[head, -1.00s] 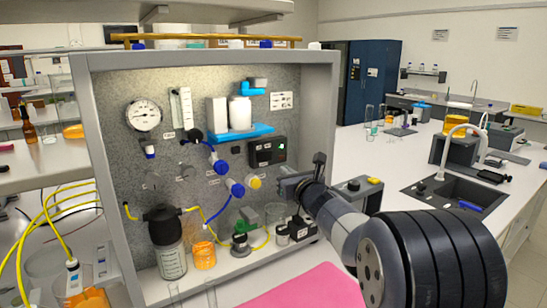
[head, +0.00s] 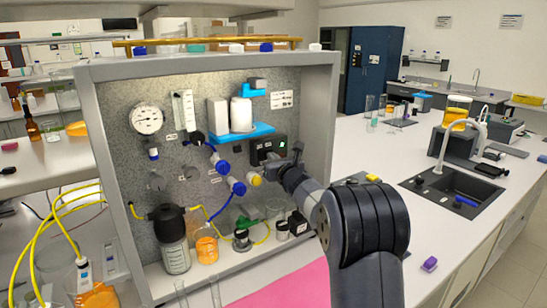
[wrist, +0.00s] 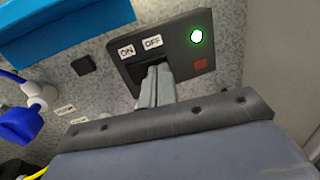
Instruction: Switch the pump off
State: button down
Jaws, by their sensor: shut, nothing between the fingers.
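The dark switch box (head: 262,143) is mounted on the speckled back panel of the rig. My gripper (head: 291,154) is at the lower right of the box in the head view. In the wrist view my shut, empty fingers (wrist: 156,74) overlap the dark recess just under the ON and OFF labels. They hide most of the recess, so I cannot tell the rocker's position or whether they touch it.
A blue shelf (head: 241,134) with white containers sits above left of the box. Bottles and an orange beaker (head: 207,248) stand below. The rig's right side wall (head: 322,125) is near my arm.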

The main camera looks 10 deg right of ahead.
jog(key=shift+f, duration=0.1)
jog(key=r+b, duration=0.1)
jog(key=b, duration=0.2)
jog(key=shift+w+d+b, duration=0.35)
jog(key=shift+w+b, duration=0.05)
dwell(0.4)
